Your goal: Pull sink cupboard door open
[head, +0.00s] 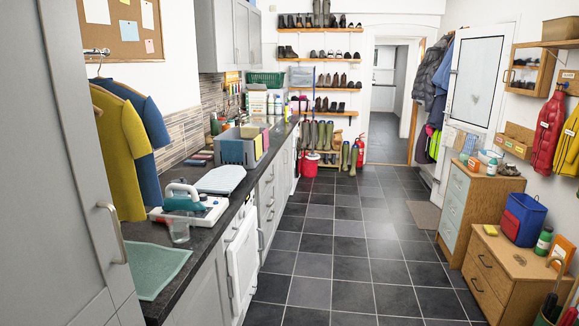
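A row of pale grey base cupboards (268,196) runs under the dark worktop (215,225) on the left, seen at a steep angle. Their fronts carry bar handles and look shut. The sink seems to lie at the far part of the worktop, near the bottles, mostly hidden behind a grey crate (232,152). Which front belongs to the sink cupboard is hard to tell at this angle. My gripper is not in view.
The dark tiled floor (345,235) is clear down the middle. A white appliance (243,262) stands under the near worktop. Wooden drawers (490,270) stand at the right. Wellies (322,136) and a red bucket (310,165) stand at the far end.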

